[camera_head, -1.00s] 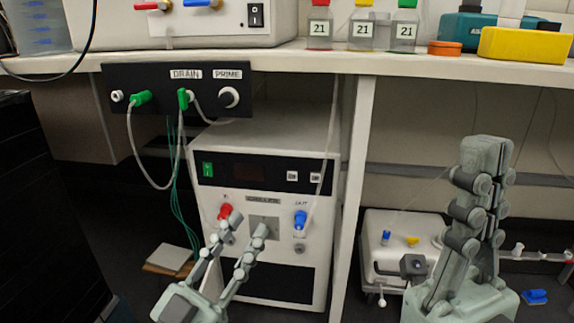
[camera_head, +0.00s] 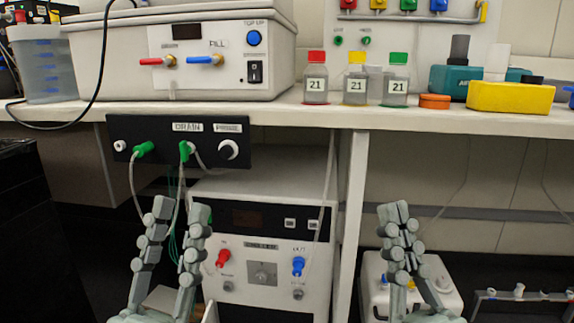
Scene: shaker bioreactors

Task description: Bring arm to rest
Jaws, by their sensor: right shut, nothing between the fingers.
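My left gripper (camera_head: 180,212) is raised in front of the under-bench machine at the lower left of the head view. Its two fingers point up, stand apart and hold nothing. My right gripper (camera_head: 394,211) is raised at the lower right, in front of the white box under the bench. Its fingers point up, their tips are together and nothing is between them. The lower parts of both arms are cut off by the bottom edge of the view.
The bench (camera_head: 300,114) carries a white bath unit (camera_head: 190,62), bottles labelled 21 (camera_head: 356,86) and a yellow block (camera_head: 510,97). A black drain panel (camera_head: 200,160) hangs below its edge. The chiller unit (camera_head: 265,235) and a white box (camera_head: 440,275) stand underneath.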

